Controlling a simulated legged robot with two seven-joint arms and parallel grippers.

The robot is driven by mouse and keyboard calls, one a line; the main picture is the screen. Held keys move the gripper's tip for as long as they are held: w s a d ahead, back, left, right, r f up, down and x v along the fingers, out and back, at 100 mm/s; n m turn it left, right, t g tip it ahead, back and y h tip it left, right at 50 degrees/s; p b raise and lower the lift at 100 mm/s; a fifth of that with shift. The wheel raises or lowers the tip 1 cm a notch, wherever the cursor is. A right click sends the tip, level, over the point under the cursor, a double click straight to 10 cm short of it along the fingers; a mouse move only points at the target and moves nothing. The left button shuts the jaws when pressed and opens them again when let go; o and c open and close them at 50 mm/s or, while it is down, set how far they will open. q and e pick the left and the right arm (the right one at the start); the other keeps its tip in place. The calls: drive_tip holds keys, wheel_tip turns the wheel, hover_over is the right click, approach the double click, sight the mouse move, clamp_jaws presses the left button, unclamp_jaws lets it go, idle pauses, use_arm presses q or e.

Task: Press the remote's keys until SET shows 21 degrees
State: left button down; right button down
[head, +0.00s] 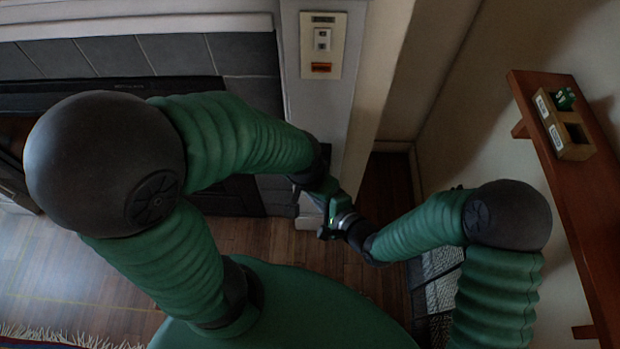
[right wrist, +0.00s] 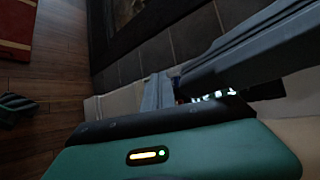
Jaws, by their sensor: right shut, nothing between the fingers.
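I cannot make out the remote or a SET readout clearly in either view. In the head view my left gripper (head: 325,190) and right gripper (head: 338,222) are close together low in the middle, small and overlapping. Whether the left one holds anything is hidden. My right gripper is shut and empty; its grey fingers (right wrist: 235,62) cross the right wrist view. Small bright whitish-green marks (right wrist: 215,96) show just beneath them, partly covered, and I cannot tell what they belong to.
A cream wall plate (head: 322,45) with a small switch and an orange label is on the pillar. A red-brown shelf (head: 590,205) at the right bears a wooden box (head: 566,138) with a green item in one compartment. A dark tiled fireplace surround (head: 110,57) is at the left.

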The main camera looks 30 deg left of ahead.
drive_tip(key=shift+w+r, duration=0.1)
idle(0.6)
drive_tip(key=shift+w+a, duration=0.2)
drive_tip(key=shift+w, duration=0.05)
drive_tip(key=shift+w+a+p, duration=0.15)
drive_tip(key=shift+w+p, duration=0.1)
drive_tip(key=shift+p, duration=0.1)
idle(0.4)
idle(0.4)
drive_tip(key=shift+s+d+p, duration=0.3)
drive_tip(key=shift+s+d, duration=0.1)
drive_tip(key=shift+s, duration=0.2)
